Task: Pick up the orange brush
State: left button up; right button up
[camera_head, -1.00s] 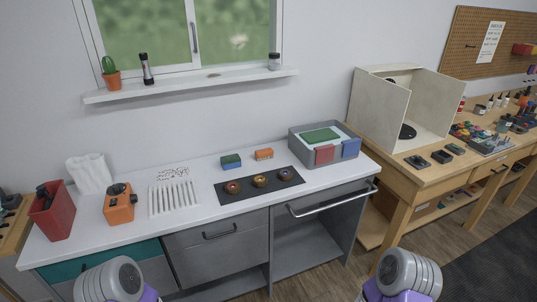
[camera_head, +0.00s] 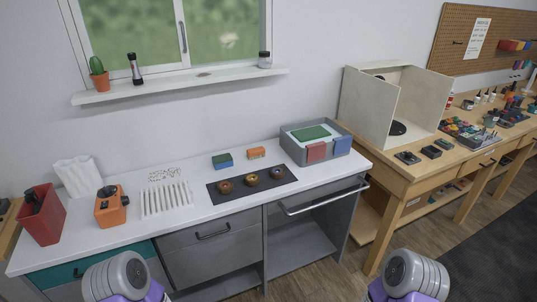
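The orange brush (camera_head: 256,153) appears to be the small orange block lying on the white countertop, towards the back near the wall. A blue and green sponge-like block (camera_head: 222,161) lies just left of it, with a gap between them. Nothing touches the brush, and its underside is too small to make out. Only rounded grey and purple parts of my two arms show at the bottom edge, well in front of the counter. Neither gripper is in view.
A grey bin (camera_head: 287,148) with red and blue fronts stands right of the brush. A dark mat (camera_head: 217,197) with several round pieces lies in front. A white slatted rack (camera_head: 165,198), orange device (camera_head: 110,211) and red container (camera_head: 43,220) stand left. A shelf (camera_head: 180,90) hangs above.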

aim_at(256, 153)
jog(key=z, duration=1.95)
jog(key=i, duration=2.15)
jog(key=u, duration=3.8)
